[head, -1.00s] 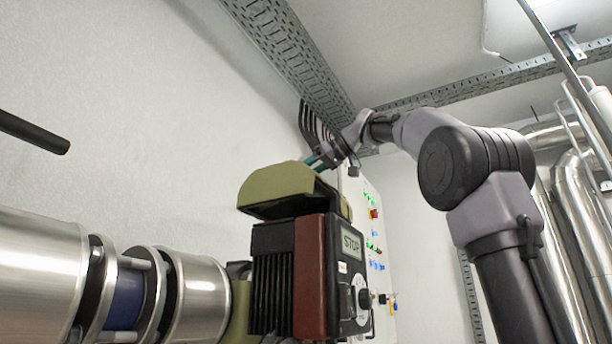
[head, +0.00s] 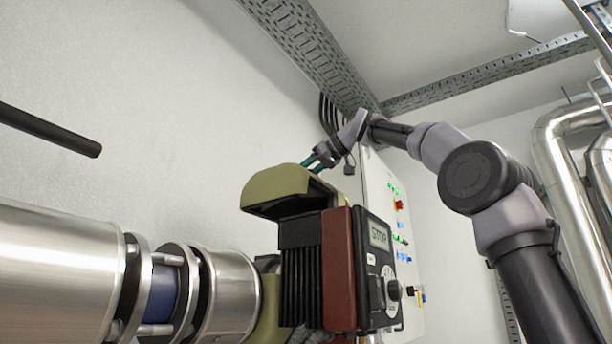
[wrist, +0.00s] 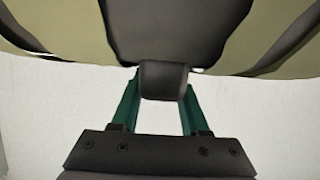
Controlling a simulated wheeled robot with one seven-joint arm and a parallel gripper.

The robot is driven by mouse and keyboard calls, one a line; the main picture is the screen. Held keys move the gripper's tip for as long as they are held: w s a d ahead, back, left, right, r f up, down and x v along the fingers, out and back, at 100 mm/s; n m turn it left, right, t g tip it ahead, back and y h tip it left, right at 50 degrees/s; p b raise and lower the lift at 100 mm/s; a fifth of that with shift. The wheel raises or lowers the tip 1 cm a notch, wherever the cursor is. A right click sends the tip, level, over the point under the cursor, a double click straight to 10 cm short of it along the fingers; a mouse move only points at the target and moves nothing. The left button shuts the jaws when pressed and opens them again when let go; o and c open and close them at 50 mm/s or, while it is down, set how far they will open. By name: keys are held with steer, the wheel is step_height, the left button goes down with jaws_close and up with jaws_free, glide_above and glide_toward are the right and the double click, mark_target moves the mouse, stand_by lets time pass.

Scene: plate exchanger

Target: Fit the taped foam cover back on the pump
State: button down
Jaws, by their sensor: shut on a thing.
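The foam cover (head: 277,186) is an olive-green curved shell with a dark inner side, above the pump in the head view. It looks tilted, its left end overhanging the pump's finned black body (head: 299,283). I cannot tell whether it touches the pump. My gripper (head: 312,163) is at the cover's upper right. In the wrist view, its green fingers (wrist: 162,92) are shut on a dark block at the edge of the cover (wrist: 275,45). No tape can be made out.
A steel-clad pipe (head: 60,270) with flanges and a blue section (head: 163,290) runs in from the left. A black bar (head: 50,130) juts in at the left. A control cabinet (head: 395,215) stands behind the pump. The white wall at upper left is bare.

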glide_above(277, 210)
steer(key=shift+s+d, duration=0.15)
steer(key=shift+d, duration=0.05)
steer(key=shift+d+f, duration=0.25)
steer(key=shift+f, duration=0.1)
steer(key=shift+a+f, duration=0.2)
steer(key=shift+f, duration=1.65)
steer(key=shift+s, duration=0.1)
steer(key=shift+f, duration=0.15)
steer(key=shift+f, duration=0.85)
steer(key=shift+f, duration=0.15)
steer(key=shift+f, duration=0.85)
